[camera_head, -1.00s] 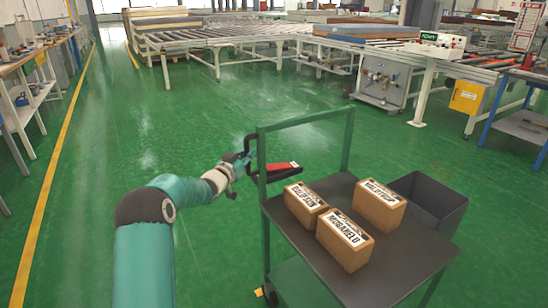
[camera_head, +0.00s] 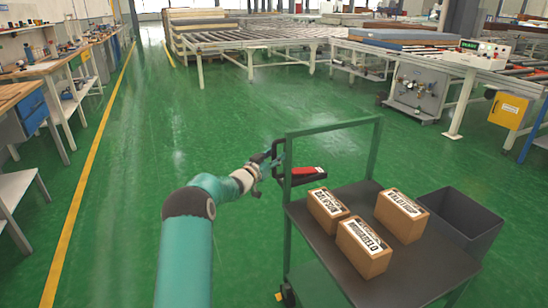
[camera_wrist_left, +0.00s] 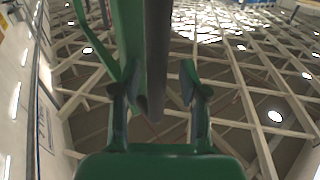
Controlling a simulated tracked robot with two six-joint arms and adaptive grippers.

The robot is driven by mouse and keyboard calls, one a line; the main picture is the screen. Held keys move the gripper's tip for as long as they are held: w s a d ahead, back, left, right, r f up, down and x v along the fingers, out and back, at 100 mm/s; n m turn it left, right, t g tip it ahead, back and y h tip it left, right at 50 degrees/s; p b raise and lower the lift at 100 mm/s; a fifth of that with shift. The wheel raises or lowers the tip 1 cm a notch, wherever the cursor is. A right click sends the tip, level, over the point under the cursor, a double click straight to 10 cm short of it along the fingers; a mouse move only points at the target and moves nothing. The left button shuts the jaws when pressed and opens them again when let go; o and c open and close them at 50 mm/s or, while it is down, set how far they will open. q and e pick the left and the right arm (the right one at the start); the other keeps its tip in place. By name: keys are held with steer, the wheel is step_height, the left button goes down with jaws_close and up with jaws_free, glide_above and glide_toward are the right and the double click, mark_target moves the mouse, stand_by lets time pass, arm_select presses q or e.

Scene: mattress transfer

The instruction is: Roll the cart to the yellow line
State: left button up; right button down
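The cart (camera_head: 412,277) has a dark flat top and a green upright frame at its left end; it stands at the lower right in the head view. Three brown cartons (camera_head: 365,247) lie on it. A long yellow line (camera_head: 84,188) runs along the green floor at the left, well apart from the cart. My left gripper (camera_head: 270,160) is at the frame's left post. In the left wrist view its fingers (camera_wrist_left: 160,100) stand apart, with a dark bar between them and a gap at the right finger. My right gripper is out of view.
A grey bin (camera_head: 462,222) is at the cart's right side. Workbenches (camera_head: 60,66) line the left, beyond the yellow line. Roller conveyors (camera_head: 250,40) and a control cabinet (camera_head: 417,90) stand at the back. The green floor between the cart and the line is clear, apart from my left arm.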

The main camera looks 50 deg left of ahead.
arm_select(q)
steer(key=shift+f, duration=0.1)
steer(key=shift+s+d, duration=0.15)
steer(key=shift+s, duration=0.1)
steer(key=v, duration=1.1)
steer(key=shift+s, duration=0.2)
